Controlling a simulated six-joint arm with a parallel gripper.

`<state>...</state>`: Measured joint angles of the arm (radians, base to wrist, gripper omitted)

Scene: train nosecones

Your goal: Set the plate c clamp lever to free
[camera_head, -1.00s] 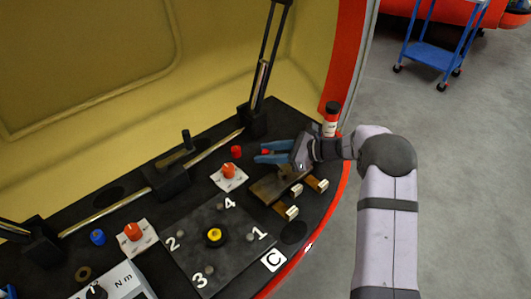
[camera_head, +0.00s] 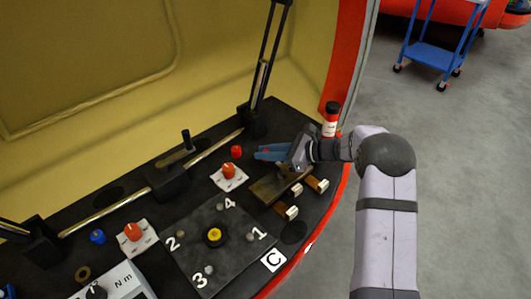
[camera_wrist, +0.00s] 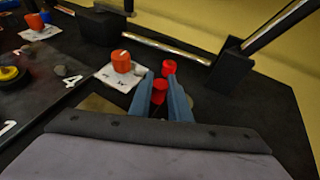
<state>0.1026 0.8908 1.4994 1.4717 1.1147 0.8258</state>
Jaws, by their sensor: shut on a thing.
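My gripper (camera_head: 260,153) reaches in from the right, with its blue fingers shut on a small red knob. In the wrist view the red knob (camera_wrist: 159,90) sits between the fingers (camera_wrist: 161,80). I take it to be the clamp lever's end; its shaft is hidden by the gripper. The lever's setting cannot be read.
An orange knob on a white base (camera_head: 229,172) is close by to the left. A brown block (camera_head: 270,188) lies below the gripper.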

